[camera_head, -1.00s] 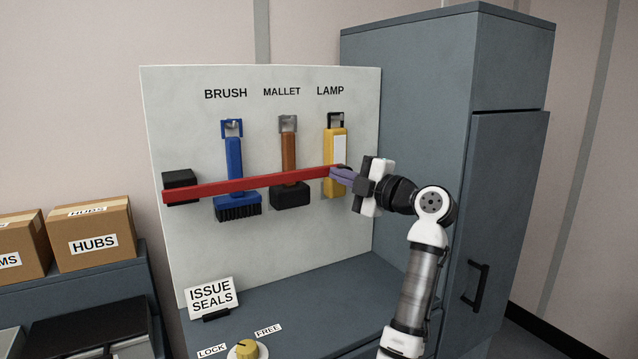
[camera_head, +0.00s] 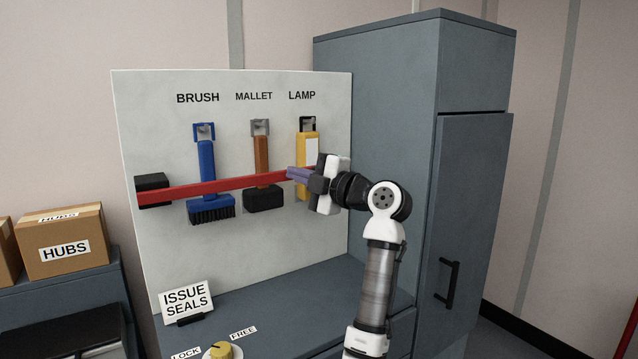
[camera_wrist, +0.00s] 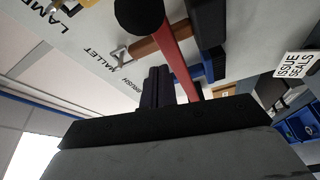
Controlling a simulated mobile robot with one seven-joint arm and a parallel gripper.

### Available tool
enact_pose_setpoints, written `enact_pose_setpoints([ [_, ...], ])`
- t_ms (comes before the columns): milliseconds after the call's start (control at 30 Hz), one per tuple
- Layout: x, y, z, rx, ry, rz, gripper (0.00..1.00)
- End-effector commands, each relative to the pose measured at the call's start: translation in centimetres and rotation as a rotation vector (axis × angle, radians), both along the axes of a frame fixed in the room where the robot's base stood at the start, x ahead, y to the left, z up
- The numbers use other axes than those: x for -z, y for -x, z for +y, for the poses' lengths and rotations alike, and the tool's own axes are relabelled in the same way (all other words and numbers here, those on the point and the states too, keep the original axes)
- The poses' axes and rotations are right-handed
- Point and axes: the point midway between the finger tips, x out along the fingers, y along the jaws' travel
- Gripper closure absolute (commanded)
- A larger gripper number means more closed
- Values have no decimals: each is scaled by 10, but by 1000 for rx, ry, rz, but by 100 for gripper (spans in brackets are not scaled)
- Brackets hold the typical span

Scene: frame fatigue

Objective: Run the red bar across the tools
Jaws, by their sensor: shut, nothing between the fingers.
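The red bar (camera_head: 225,185) runs nearly level across the board, from a black block (camera_head: 152,182) at the left, in front of the brush (camera_head: 207,160) and the mallet (camera_head: 262,155). It reaches toward the lamp (camera_head: 307,132), where my gripper hides its right end. In the wrist view the bar (camera_wrist: 178,58) has a round black knob (camera_wrist: 138,14) at one end. My gripper (camera_head: 291,174) is shut and empty, its purple fingers beside the bar's right end and in front of the lamp's lower part. Whether the fingers touch the bar cannot be told.
The tools hang on a pale board (camera_head: 150,105) above a grey counter (camera_head: 285,295). A tall grey cabinet (camera_head: 380,110) stands close on the right. An ISSUE SEALS sign (camera_head: 186,300) and a yellow knob (camera_head: 221,350) sit below the board. A HUBS box (camera_head: 62,243) is at left.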

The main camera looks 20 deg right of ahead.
Motion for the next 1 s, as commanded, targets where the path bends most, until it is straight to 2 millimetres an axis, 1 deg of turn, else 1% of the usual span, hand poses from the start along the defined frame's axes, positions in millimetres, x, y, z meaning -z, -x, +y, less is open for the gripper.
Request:
enact_pose_setpoints([
  [33, 5, 17, -15, 12, -1, -4, 100],
  [100, 6, 32, -22, 10, -1, -3, 100],
  [300, 8, 68, -39, 7, 0, -2, 100],
  [400, 8, 79, -44, 6, -2, 0, 100],
  [600, 8, 88, -48, 3, -1, -1, 100],
  [1000, 8, 88, -48, 3, -1, -1, 100],
])
